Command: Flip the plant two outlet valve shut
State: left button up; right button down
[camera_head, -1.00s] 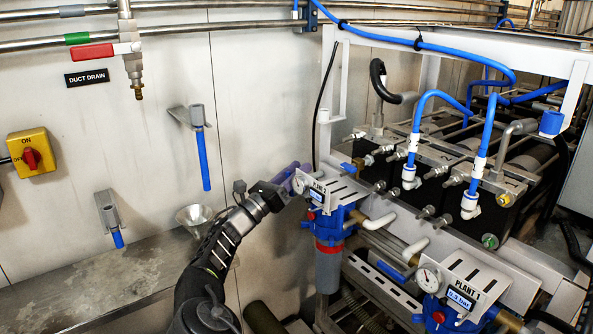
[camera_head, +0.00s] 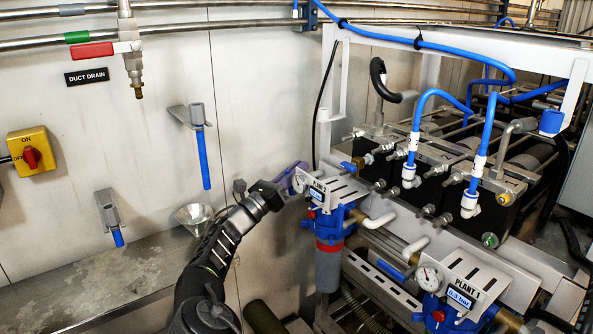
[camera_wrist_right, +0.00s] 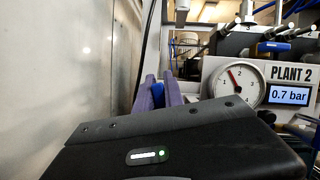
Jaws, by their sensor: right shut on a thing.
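My right gripper (camera_head: 297,172) is at the left side of the white PLANT 2 panel (camera_head: 330,190), and its purple fingers point towards the panel's far side. In the right wrist view the purple fingers (camera_wrist_right: 158,92) are shut on a blue valve handle (camera_wrist_right: 157,94), of which only a small part shows between them. The PLANT 2 gauge (camera_wrist_right: 236,84) and a display (camera_wrist_right: 289,95) reading 0.7 bar are just right of the fingers. The valve's body is hidden behind the gripper and panel. My left gripper is not in view.
The PLANT 1 panel (camera_head: 468,287) stands at the lower right, with a blue-handled valve (camera_head: 391,271) to its left. A blue filter housing (camera_head: 328,226) hangs under the PLANT 2 panel.

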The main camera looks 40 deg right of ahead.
jog(key=m+g, duration=0.1)
jog(key=s+m+g, duration=0.1)
jog(key=m, duration=0.3)
jog(key=shift+s+g, duration=0.3)
jog(key=shift+g, duration=0.1)
jog(key=c, duration=1.4)
grip_release()
jog(key=shift+c, duration=0.2)
